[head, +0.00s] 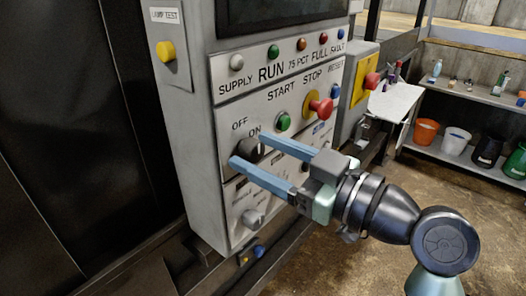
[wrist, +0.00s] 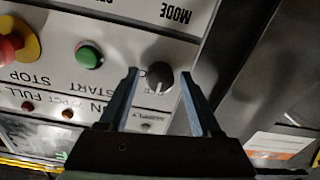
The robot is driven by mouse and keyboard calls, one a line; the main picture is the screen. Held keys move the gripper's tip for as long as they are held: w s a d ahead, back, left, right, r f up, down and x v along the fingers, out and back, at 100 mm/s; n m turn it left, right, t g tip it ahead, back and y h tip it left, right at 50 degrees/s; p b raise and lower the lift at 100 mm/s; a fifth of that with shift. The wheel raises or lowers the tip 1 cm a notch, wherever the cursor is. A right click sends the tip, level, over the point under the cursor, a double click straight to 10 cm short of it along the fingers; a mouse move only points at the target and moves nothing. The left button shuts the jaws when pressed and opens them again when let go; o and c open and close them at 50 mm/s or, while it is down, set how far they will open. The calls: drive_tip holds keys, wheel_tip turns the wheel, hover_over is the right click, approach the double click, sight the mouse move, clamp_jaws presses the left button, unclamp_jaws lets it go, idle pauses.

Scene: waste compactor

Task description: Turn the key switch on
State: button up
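The switch (head: 250,151) is a dark round knob under the OFF and ON labels on the grey control panel (head: 222,112). In the wrist view the knob (wrist: 159,76) shows a thin pale line on its face, near the panel's edge. My gripper (head: 248,149) is open, with its two blue fingers pointing at the panel, one on each side of the knob. In the wrist view the fingers of my gripper (wrist: 158,74) leave a gap on both sides of the knob. I cannot tell how deep the fingertips reach along it.
A green START button (head: 283,122) and a red mushroom STOP button (head: 320,107) on a yellow base sit up and right of the switch. A grey selector knob (head: 252,218) is below. Shelves with buckets (head: 455,141) stand at the right, beyond open floor.

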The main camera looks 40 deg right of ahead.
clamp_jaws()
drive_tip(key=shift+m, duration=0.3)
drive_tip(key=m, duration=0.2)
drive_tip(key=shift+r+m+p, duration=0.1)
drive_tip(key=shift+m+p, duration=0.2)
drive_tip(key=shift+p, duration=0.1)
drive_tip(key=m+p, duration=0.1)
drive_tip(key=m, duration=0.2)
drive_tip(key=shift+m+p, duration=0.3)
drive_tip(key=shift+m, duration=0.1)
drive_tip(key=shift+m+p, duration=1.4)
drive_tip(key=shift+m, duration=1.2)
drive_tip(key=shift+o, duration=1.1)
unclamp_jaws()
